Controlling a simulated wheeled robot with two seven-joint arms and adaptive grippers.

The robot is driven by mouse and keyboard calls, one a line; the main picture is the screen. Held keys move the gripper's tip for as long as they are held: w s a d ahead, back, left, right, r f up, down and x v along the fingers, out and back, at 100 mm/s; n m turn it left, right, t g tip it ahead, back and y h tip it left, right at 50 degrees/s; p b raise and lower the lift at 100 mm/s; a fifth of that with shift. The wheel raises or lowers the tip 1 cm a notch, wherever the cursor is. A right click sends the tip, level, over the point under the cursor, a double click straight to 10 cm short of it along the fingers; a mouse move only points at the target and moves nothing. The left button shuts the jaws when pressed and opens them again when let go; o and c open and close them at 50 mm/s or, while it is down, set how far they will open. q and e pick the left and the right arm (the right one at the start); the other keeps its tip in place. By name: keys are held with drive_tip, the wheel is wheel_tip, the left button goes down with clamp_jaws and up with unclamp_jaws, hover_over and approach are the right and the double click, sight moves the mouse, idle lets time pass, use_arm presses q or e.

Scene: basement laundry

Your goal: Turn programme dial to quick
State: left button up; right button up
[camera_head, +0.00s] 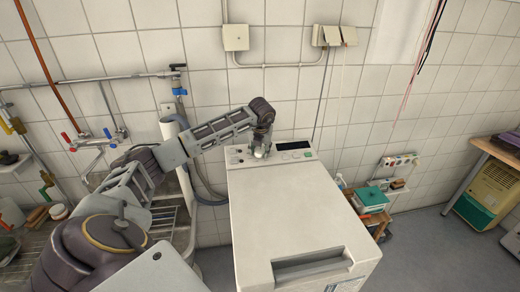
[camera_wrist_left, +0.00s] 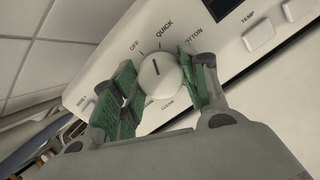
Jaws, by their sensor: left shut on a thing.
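The washing machine (camera_head: 300,215) is a white top-loader with a control panel (camera_head: 292,152) along its back edge. My left gripper (camera_head: 261,147) reaches over this panel from the left. In the left wrist view, the white round programme dial (camera_wrist_left: 157,84) sits between the green-padded fingers of the left gripper (camera_wrist_left: 158,78), which are shut on it. The dial's dark mark points up and slightly left, roughly between the printed OFF and QUICK labels. COTTON is printed to the right. Labels below are partly hidden by the fingers. My right gripper is not in view.
A dark display (camera_head: 293,145) and a TEMP button (camera_wrist_left: 258,35) lie right of the dial. A sink with taps (camera_head: 95,140) stands at the left, by a tiled wall. A small stool with a green box (camera_head: 371,197) stands right of the machine.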

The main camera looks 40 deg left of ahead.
use_arm(q)
drive_tip(key=shift+m, duration=1.2)
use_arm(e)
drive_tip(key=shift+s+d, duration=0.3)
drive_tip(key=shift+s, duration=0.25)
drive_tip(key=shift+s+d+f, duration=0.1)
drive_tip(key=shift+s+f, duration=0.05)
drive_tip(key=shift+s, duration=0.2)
use_arm(q)
drive_tip(key=o, duration=0.7)
drive_tip(key=shift+c, duration=0.2)
drive_tip(key=o, duration=0.4)
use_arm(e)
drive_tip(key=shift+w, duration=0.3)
